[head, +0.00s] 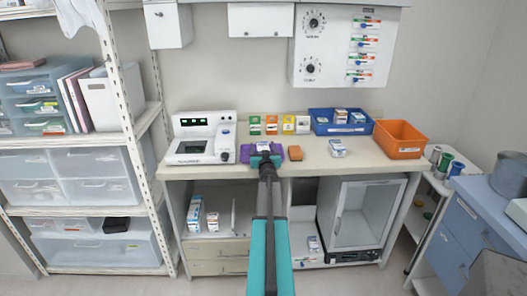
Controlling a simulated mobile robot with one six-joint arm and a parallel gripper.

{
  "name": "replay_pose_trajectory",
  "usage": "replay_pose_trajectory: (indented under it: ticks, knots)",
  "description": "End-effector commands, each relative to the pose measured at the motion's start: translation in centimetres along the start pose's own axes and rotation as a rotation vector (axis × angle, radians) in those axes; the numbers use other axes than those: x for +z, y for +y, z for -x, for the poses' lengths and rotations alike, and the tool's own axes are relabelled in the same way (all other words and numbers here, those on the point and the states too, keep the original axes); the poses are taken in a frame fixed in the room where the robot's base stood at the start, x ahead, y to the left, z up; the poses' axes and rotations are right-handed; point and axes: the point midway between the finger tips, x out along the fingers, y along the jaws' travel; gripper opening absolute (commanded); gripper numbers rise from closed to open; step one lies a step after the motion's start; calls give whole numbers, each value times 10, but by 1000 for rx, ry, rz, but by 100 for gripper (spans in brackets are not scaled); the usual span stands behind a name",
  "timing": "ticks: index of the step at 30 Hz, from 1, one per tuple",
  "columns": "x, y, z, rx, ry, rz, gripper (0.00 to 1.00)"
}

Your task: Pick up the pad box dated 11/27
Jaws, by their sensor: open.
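Several small white-and-blue boxes are in the head view, and their printed dates are too small to read, so I cannot tell which is dated 11/27. One box (337,147) lies on the counter in front of the blue tray (321,128). Other boxes (340,114) are in that tray. Another small box (263,146) shows at the purple item (246,150), just beyond my gripper. My gripper (265,157) is open over the counter's front part, in front of the purple item. The arm hides part of this area, and I cannot tell whether the gripper touches anything.
The counter (313,162) also holds a white device (203,146) at left, several coloured cards along the wall, an orange-brown block (295,153) and an orange bin (400,140). Below are shelves and a glass-fronted cabinet (361,213). A blue drawer cart (458,225) stands at right.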

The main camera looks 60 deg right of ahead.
Motion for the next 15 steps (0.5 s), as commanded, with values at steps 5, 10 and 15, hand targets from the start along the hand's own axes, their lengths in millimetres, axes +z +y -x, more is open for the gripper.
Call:
replay_pose_trajectory:
  ticks: [5, 10, 15]
  knots:
    - [0, 0, 0, 0, 0, 0, 67]
    - [0, -1, 0, -1, 0, 0, 49]
    - [0, -1, 0, -1, 0, 0, 22]
